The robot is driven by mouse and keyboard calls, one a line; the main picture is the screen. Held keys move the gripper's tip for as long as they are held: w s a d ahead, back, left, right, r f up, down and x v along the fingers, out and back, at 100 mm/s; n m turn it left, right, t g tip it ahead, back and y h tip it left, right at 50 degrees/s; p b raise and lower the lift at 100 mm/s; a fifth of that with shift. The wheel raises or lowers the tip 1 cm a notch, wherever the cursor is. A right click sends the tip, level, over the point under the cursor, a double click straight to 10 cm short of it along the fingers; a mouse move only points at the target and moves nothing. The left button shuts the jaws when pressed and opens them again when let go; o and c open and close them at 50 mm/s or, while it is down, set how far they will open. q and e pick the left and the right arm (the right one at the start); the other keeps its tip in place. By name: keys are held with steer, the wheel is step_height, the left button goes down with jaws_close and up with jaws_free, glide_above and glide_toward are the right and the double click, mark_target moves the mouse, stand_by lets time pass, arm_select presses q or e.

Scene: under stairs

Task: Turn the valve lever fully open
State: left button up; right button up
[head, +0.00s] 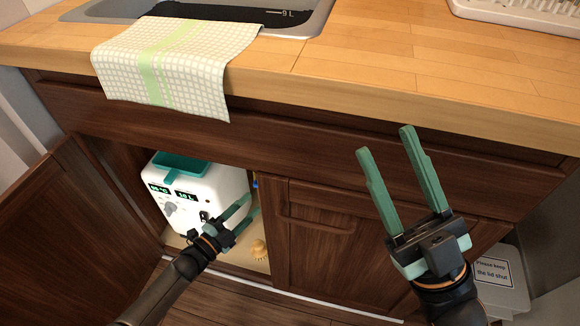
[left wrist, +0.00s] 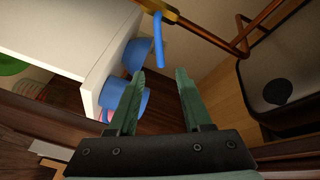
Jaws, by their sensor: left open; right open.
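The valve lever (left wrist: 158,42) is a blue bar in the left wrist view. It hangs from a brass valve (left wrist: 158,9) on a copper pipe (left wrist: 205,34), beyond and roughly between my fingertips. In the head view only a small blue bit (head: 255,182) shows at the cabinet opening's right edge, possibly the lever. My left gripper (head: 252,204) is open inside the cabinet opening; its fingers also show in the left wrist view (left wrist: 160,75), apart from the lever with nothing between them. My right gripper (head: 385,142) is open and empty before the closed door.
A white appliance (head: 206,183) with displays stands in the cabinet, left of my left gripper. The left door (head: 80,225) is open; the right door (head: 325,235) is shut. A checked towel (head: 190,70) hangs over the counter edge.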

arm_select(q)
steer(key=b+x, duration=0.6)
steer(key=x, duration=0.7)
arm_select(e)
step_height(320, 180, down, 7)
steer(key=shift+w+a+n+g, duration=0.2)
steer(key=shift+w+n+g, duration=0.1)
steer(key=shift+w, duration=0.1)
arm_select(q)
steer(key=shift+c, duration=0.2)
jaws_close()
